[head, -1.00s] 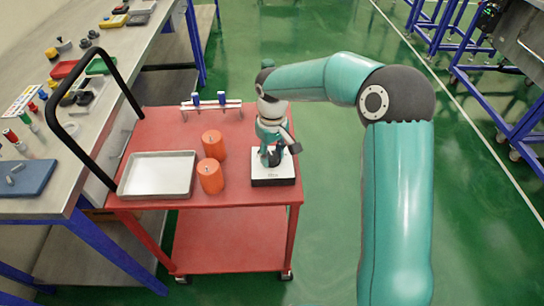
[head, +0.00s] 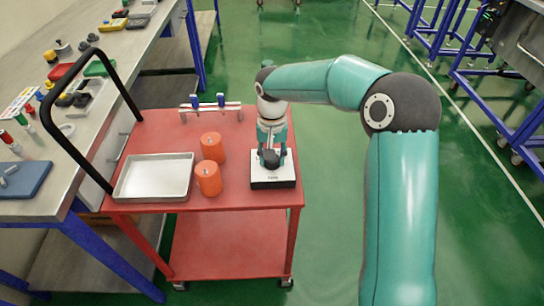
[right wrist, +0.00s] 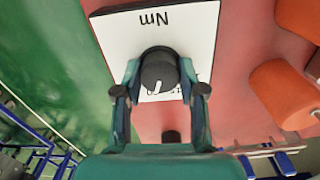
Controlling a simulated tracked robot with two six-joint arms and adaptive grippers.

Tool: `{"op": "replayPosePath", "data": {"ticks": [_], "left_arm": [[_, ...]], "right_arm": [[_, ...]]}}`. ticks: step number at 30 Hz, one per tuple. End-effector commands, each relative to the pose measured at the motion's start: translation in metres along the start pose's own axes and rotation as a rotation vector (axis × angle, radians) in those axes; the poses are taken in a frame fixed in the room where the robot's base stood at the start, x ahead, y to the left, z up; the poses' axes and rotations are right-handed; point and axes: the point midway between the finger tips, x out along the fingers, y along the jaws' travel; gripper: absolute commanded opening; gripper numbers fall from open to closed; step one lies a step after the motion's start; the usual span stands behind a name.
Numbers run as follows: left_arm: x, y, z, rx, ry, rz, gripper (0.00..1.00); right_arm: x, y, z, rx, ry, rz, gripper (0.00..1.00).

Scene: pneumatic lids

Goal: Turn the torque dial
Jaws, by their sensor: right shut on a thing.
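The torque dial (head: 270,158) is a dark round knob on a white-topped box (head: 285,173) with a black base, at the right edge of the red cart. In the right wrist view the dial (right wrist: 160,72) carries a short white pointer line, and the white face (right wrist: 110,32) reads "Nm"; other print is partly covered. My right gripper (head: 271,148) reaches down over the box. The right wrist view shows its fingertips (right wrist: 159,78) on either side of the dial, shut on it. My left gripper is not in view.
Two orange cylinders (head: 208,178) stand left of the box. A metal tray (head: 153,178) lies at the cart's left, and a low rack (head: 212,108) with blue parts at its back. The cart's black handle (head: 70,145) rises at left, beside a cluttered bench.

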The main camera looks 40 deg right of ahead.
Motion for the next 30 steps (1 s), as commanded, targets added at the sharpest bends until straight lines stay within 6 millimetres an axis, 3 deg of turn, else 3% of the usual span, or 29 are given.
{"op": "replayPosePath", "data": {"ticks": [12, 13, 17, 30], "left_arm": [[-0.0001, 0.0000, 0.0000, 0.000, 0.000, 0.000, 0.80], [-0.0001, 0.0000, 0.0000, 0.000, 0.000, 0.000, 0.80], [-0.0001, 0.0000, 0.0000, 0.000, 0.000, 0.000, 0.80], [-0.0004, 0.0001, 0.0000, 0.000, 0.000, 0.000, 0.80]], "right_arm": [[-0.0031, -0.0008, -0.0032, 0.008, 0.013, -0.006, 0.05], [-0.0031, -0.0008, -0.0032, 0.008, 0.013, -0.006, 0.43], [-0.0023, -0.0006, -0.0023, 0.008, 0.009, -0.004, 0.65], [-0.0076, -0.0007, -0.0013, 0.007, 0.005, -0.003, 0.65]]}}
